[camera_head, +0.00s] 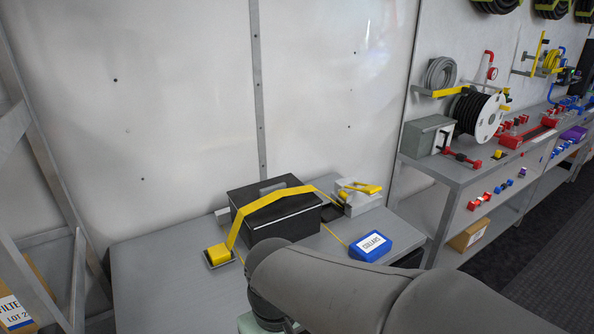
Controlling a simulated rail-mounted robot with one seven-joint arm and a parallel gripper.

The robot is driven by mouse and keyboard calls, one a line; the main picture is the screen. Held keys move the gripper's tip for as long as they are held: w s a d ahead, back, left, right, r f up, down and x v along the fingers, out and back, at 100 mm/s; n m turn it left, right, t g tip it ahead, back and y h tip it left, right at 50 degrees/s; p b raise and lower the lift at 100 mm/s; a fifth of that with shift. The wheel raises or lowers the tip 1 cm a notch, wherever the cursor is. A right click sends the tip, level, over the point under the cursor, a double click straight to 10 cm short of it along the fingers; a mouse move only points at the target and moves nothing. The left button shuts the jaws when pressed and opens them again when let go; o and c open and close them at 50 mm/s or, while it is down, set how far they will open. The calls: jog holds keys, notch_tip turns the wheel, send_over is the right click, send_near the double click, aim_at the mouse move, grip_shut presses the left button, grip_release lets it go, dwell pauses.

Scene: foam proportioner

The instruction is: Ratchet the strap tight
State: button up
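A yellow strap (268,203) runs over a black lidded case (277,217) on the grey bench. At its left end is a yellow block (219,254) on a dark plate. The strap rises from there at a slant over the lid. At the right of the case is a light grey block (361,203) with a yellow handle (359,188) on top, which looks like the ratchet. How the strap joins it is too small to tell. My arm fills the lower right foreground. My gripper is not in view.
A blue box labelled COLLARS (371,246) stands right of the case, close behind my arm. The bench (165,275) is bare at left. A metal frame (40,150) stands at far left. A second bench with a hose reel (478,117) is at right.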

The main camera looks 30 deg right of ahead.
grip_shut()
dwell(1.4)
